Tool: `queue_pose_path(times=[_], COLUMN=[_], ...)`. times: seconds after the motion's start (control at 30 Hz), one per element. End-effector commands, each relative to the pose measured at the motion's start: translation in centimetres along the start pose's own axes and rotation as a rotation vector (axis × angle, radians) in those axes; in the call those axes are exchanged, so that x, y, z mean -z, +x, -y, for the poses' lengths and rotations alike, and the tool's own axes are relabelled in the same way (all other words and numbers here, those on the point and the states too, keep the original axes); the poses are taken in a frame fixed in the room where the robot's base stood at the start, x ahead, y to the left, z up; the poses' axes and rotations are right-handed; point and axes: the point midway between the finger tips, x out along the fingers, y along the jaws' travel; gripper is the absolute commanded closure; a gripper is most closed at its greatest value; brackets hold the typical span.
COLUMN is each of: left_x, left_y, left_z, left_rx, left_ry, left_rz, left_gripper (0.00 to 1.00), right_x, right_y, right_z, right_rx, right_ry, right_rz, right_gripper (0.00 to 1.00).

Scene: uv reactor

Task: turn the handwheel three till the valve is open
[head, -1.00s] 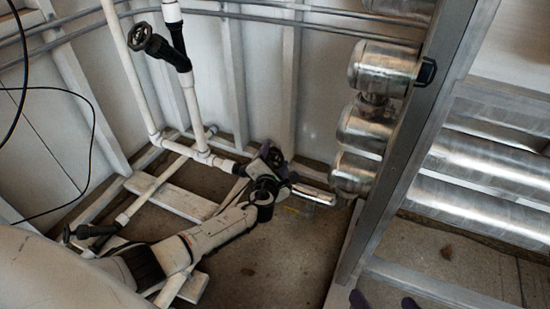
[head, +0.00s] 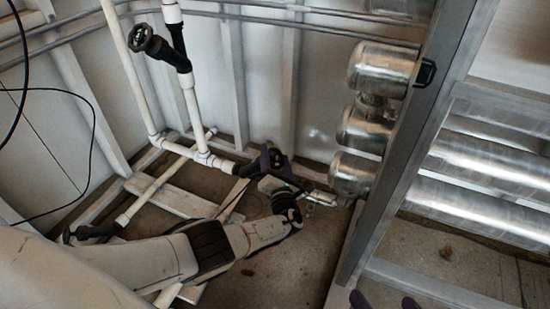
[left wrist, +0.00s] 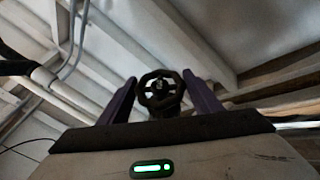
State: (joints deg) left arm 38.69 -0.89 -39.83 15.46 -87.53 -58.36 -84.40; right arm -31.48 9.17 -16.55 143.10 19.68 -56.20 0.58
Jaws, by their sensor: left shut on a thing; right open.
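A black handwheel (left wrist: 160,92) with spokes stands between the two purple fingers of my left gripper (left wrist: 160,98) in the left wrist view. The fingers lie on either side of its rim, and the gripper is shut on it. In the head view this handwheel (head: 272,158) sits low by the back wall, at the end of the white pipe, partly hidden by my left gripper (head: 276,170). I see no number on it, and the valve's opening does not show. My right gripper (head: 385,301) shows only its purple fingertips at the bottom edge, apart and empty.
Another black handwheel (head: 142,39) is on the upper left pipe, and a black valve handle (head: 90,232) is at lower left. Shiny metal cylinders (head: 352,174) stand right of my left gripper. A grey metal frame post (head: 400,150) runs beside them. Bare floor lies below.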

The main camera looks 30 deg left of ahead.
Motion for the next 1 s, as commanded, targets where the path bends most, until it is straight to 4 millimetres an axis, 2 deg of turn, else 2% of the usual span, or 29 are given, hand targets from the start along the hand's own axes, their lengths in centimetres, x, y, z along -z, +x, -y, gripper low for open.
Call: queue_pose_path(times=[0.03,0.47,0.5,0.57,0.87,1.0], left_x=[0.5,0.4,0.4,0.3,0.0,-0.2], left_y=[-0.5,-0.6,-0.6,-0.5,-0.4,-1.7], left_z=[0.6,0.2,0.2,0.2,-0.1,-0.2], left_rx=[0.009,-0.007,-0.007,-0.008,-0.013,-0.010], left_ry=[0.001,-0.002,-0.002,-0.002,-0.003,-0.002], left_rz=[-0.007,0.000,0.001,0.001,0.005,0.004], left_gripper=[0.64,0.64,0.35,0.25,0.25,0.25], right_x=[0.0,-0.1,-0.1,-0.2,-0.2,0.3], right_y=[0.0,0.1,0.1,0.1,0.1,-0.3], right_z=[0.0,0.0,0.0,0.0,-0.1,-0.1], right_rx=[0.000,0.000,0.000,0.000,-0.001,-0.014], right_ry=[0.000,0.000,0.001,0.001,0.001,-0.008], right_rz=[-0.001,0.001,0.002,0.003,0.007,0.018], right_gripper=[0.25,0.25,0.25,0.25,0.25,0.25])
